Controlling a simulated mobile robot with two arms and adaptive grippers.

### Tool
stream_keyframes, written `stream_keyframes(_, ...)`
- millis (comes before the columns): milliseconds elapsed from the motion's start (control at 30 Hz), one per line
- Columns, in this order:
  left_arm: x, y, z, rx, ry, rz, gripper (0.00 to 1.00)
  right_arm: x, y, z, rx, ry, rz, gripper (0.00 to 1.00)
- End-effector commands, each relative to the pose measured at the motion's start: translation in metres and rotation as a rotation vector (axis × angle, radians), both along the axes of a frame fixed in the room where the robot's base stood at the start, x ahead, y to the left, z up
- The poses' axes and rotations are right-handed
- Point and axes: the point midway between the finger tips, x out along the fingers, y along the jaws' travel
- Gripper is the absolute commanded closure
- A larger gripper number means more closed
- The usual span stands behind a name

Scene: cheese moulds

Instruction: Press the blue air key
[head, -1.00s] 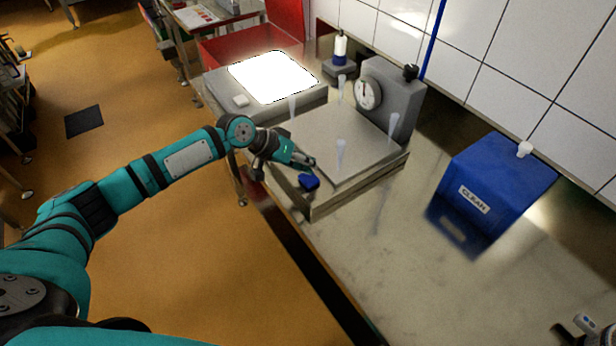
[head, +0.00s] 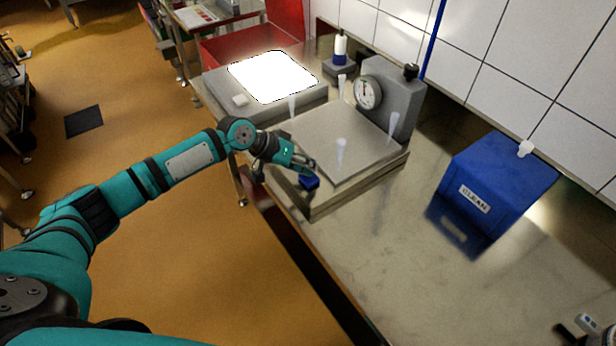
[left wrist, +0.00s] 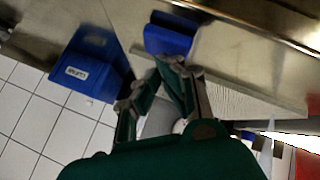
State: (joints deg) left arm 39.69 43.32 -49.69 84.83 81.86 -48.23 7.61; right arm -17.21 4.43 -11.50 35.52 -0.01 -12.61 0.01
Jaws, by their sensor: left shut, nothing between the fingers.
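The blue air key (head: 309,183) sits at the near left corner of a grey plate device (head: 340,140). My left gripper (head: 312,166) is shut and empty, and its fingertips overlap the key's upper edge in the head view. In the left wrist view the blue key (left wrist: 168,40) lies just beyond the shut fingertips (left wrist: 170,62). I cannot tell whether they touch it. A round gauge (head: 369,92) stands at the back of the device. Part of my right gripper (head: 583,328) shows at the bottom right corner; its fingers are not clear.
A blue box labelled CLEAN (head: 497,185) stands on the steel bench (head: 400,250) to the right. Several pale upright cones, one here (head: 341,150), stand on the plate. A bright lit panel (head: 272,77) lies behind. The front bench is clear.

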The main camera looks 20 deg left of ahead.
Motion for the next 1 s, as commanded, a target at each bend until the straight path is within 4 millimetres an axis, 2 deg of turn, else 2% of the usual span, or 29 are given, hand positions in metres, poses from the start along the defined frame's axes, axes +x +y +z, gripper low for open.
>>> stream_keyframes(1000,-0.0002,-0.0003,-0.005,0.0,0.0,0.0,1.0,0.0001,-0.0038,-0.002,-0.004,0.0,0.001,0.6)
